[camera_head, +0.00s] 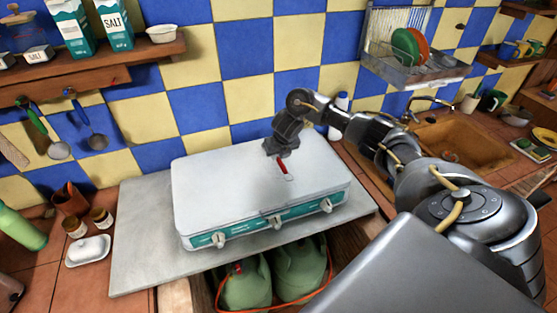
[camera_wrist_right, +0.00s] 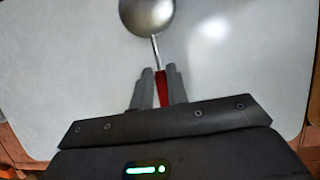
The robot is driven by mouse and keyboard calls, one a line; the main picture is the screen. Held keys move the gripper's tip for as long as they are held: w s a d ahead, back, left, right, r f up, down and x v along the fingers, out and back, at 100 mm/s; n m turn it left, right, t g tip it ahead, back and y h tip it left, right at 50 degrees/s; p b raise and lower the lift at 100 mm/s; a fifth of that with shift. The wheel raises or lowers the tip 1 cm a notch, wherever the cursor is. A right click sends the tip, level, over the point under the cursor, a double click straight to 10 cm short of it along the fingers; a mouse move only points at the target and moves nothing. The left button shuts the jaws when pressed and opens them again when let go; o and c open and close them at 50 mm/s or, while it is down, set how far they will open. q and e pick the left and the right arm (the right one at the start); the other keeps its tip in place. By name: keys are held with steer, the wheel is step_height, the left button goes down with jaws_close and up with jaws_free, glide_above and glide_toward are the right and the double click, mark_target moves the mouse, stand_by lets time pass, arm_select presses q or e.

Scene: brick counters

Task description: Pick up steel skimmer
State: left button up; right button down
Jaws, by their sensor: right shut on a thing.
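The steel skimmer shows in the wrist view as a round, shiny metal head (camera_wrist_right: 147,15) on a thin shaft, with a red handle (camera_wrist_right: 161,88) between my right gripper's fingers (camera_wrist_right: 160,75). In the head view my right gripper (camera_head: 281,155) points down over the white stove cover, and a piece of the red handle (camera_head: 283,166) shows below it. The gripper is shut on the handle. The skimmer's head is hidden behind the gripper in the head view. I cannot tell whether the skimmer touches the cover. My left gripper is not in view.
The closed white stove (camera_head: 230,195) stands on a grey slab (camera_head: 140,255), its top otherwise clear. Utensils with green (camera_head: 38,122) and blue (camera_head: 80,110) handles hang at left. A dish rack (camera_head: 415,72) hangs above the sink (camera_head: 465,140) at right. Jars (camera_head: 101,217) stand at left.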

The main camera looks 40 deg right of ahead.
steer(key=v, duration=0.2)
steer(key=p+v, duration=0.1)
steer(key=v, duration=0.3)
steer(key=shift+s+a+r+p, duration=0.1)
steer(key=shift+s+a+p, duration=0.25)
steer(key=shift+s, duration=0.2)
steer(key=s+a+r, duration=0.4)
steer(key=s, duration=0.5)
steer(key=shift+s+r, duration=0.35)
steer(key=shift+r, duration=0.05)
steer(key=shift+a, duration=0.1)
